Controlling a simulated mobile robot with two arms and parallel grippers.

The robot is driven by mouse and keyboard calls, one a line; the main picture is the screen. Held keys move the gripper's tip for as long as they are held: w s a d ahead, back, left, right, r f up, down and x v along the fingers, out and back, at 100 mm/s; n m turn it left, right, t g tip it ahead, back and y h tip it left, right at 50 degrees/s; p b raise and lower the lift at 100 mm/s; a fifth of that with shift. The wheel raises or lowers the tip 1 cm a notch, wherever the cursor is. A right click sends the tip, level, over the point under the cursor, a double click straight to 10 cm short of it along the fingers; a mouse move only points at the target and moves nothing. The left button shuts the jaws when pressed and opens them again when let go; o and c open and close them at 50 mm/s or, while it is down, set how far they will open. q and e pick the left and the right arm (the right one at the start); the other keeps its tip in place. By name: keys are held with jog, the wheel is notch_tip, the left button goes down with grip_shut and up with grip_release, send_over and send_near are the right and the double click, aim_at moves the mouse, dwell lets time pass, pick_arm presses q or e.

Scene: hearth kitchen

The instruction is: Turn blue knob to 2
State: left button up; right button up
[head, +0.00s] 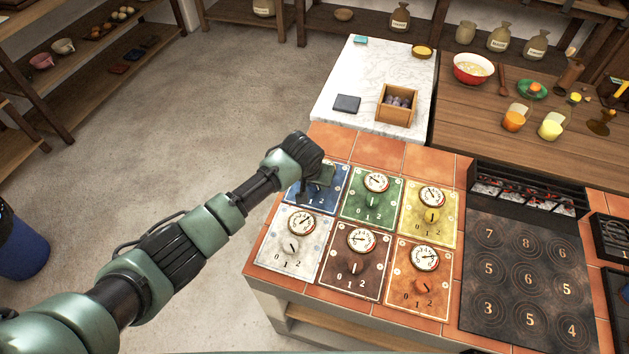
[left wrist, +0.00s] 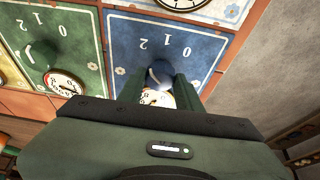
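The blue panel (head: 330,207) is at the back left of the stove-top panels, with 0, 1 and 2 printed on it. My left gripper (head: 316,187) reaches down over it from the left and covers the dial and knob in the head view. In the left wrist view the blue knob (left wrist: 158,74) sits between the fingers of my left gripper (left wrist: 160,88), which look shut on it. The knob's pointing direction is hidden. A white dial (left wrist: 158,98) shows partly between the fingers; its needle cannot be read. My right gripper is not in view.
Green (head: 371,199), yellow (head: 430,211), white (head: 294,242), brown (head: 356,262) and orange (head: 419,276) panels with knobs and dials lie close by. A marble counter (head: 365,70) stands behind. A dark numbered plate (head: 525,270) is to the right.

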pick_arm(q)
jog(key=o, duration=0.3)
jog(key=shift+r, duration=0.1)
jog(key=v, duration=0.7)
jog(key=shift+s+r, duration=0.2)
jog(key=shift+r, duration=0.1)
jog(key=shift+a, duration=0.1)
